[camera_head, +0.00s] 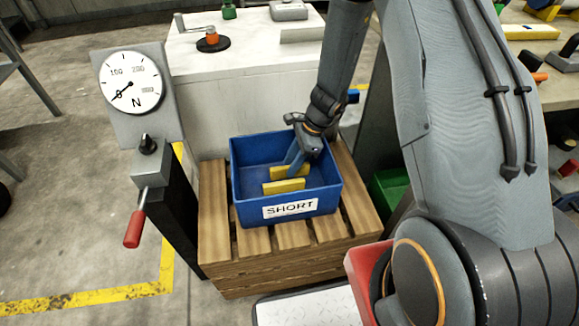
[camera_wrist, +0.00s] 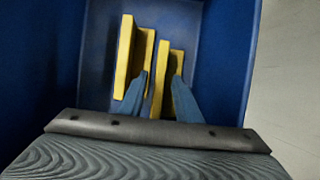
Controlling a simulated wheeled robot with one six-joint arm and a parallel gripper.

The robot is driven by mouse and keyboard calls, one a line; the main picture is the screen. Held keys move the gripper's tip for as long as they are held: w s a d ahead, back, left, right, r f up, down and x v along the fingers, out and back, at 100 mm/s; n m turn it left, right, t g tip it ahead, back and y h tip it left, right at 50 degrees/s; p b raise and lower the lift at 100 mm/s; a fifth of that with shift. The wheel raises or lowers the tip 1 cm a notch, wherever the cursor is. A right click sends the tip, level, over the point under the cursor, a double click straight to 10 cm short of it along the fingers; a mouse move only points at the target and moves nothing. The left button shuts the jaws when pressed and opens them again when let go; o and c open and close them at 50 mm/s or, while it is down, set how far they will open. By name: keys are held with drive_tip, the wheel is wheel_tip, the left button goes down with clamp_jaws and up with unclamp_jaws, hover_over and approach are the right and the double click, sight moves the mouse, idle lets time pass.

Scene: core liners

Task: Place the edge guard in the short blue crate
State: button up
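The short blue crate (camera_head: 248,200) carries a white "SHORT" label on its front and stands on wooden slats. Two yellow edge guards lie in it, a nearer one (camera_head: 283,187) and a farther one (camera_head: 298,171). In the wrist view they are the left guard (camera_wrist: 124,58) and the right guard (camera_wrist: 163,92), side by side on the crate floor. My gripper (camera_head: 293,158) reaches down into the crate. In the wrist view its two fingers (camera_wrist: 162,76) stand apart on either side of the right guard, with a visible gap on the left. Part of the farther guard is hidden by the fingers.
A force dial (camera_head: 131,84) and a red-handled lever (camera_head: 137,222) stand left of the crate. A white cabinet (camera_head: 220,75) rises behind it. A green bin (camera_head: 388,188) and a red bin (camera_head: 362,262) are to the right, partly covered by my arm.

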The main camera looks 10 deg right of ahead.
drive_tip(key=p+v, duration=0.1)
drive_tip(key=v, duration=0.9)
drive_tip(key=s+a+r+n+h, duration=0.1)
drive_tip(key=s+a+r+n, duration=0.1)
drive_tip(key=s+r+n, duration=0.35)
drive_tip(key=s+a+r+n, duration=0.1)
drive_tip(key=s+r+n, duration=0.2)
drive_tip(key=r, duration=0.5)
drive_tip(key=s+r+n+h, duration=0.1)
drive_tip(key=s+r+n, duration=0.3)
drive_tip(key=s+n, duration=0.1)
drive_tip(key=s+d+r+n+h, duration=0.1)
drive_tip(key=s+r+n+h, duration=0.1)
drive_tip(key=s+r+n, duration=0.3)
drive_tip(key=s, duration=0.3)
drive_tip(key=shift+s+d+r+n, duration=0.25)
drive_tip(key=shift+s+n, duration=0.05)
drive_tip(key=shift+n, duration=0.05)
drive_tip(key=d+r+m+p, duration=0.1)
drive_tip(key=d+r+p, duration=0.3)
drive_tip(key=p, duration=0.9)
wheel_tip(320, 180, up, 2)
drive_tip(key=shift+s+d+r, duration=0.2)
drive_tip(key=shift+s+d, duration=0.05)
drive_tip(key=shift+s, duration=0.15)
